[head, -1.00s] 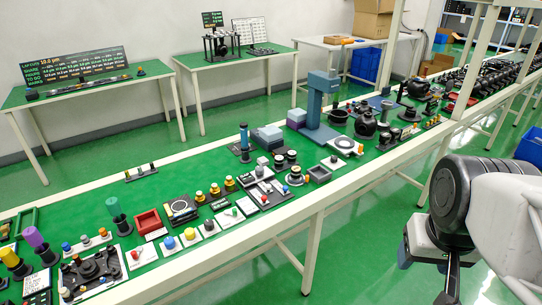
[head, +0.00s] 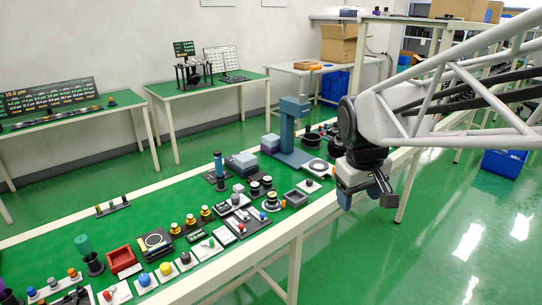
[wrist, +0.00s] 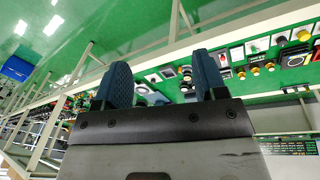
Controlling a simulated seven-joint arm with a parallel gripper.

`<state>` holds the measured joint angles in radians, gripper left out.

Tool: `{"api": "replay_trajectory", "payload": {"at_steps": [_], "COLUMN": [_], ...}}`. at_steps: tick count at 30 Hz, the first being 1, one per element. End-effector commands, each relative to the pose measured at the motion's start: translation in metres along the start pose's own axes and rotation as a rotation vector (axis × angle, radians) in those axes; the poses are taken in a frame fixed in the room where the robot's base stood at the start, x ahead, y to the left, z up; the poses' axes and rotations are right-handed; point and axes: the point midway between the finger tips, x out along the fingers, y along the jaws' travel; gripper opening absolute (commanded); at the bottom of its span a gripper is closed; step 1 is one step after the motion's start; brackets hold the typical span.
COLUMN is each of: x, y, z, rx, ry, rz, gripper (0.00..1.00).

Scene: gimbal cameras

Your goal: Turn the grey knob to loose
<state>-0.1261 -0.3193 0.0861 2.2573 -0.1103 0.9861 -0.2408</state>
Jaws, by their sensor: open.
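My gripper (head: 366,194) hangs beyond the front edge of the bench at the right in the head view, apart from everything on it. In the wrist view its two blue fingers (wrist: 164,82) stand wide apart with nothing held between them. A small dark grey knob (head: 185,258) sits on a white plate in the front row of the bench, to the right of a yellow knob. A light grey piece (head: 238,188) stands further back. The knobs are too small to tell which is the task's grey knob, and no loose marking is readable.
The long green bench (head: 150,195) is crowded with knobs, dials and small fixtures. A red box (head: 121,260) sits at the left, and a tall blue-grey stand (head: 293,130) rises near the middle. The floor in front of the bench is clear.

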Motion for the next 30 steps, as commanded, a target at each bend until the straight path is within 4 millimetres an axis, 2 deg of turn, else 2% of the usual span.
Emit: {"api": "replay_trajectory", "payload": {"at_steps": [3, 16, 30], "x": [0.004, 0.024, 0.067], "y": [0.0, -0.009, -0.039], "z": [-0.031, -0.138, -0.253], "rx": [-0.069, -0.317, -0.588], "ry": [-0.017, -0.071, -0.133], "rz": [0.006, 0.026, 0.045], "gripper": [0.65, 0.65, 0.65]}}
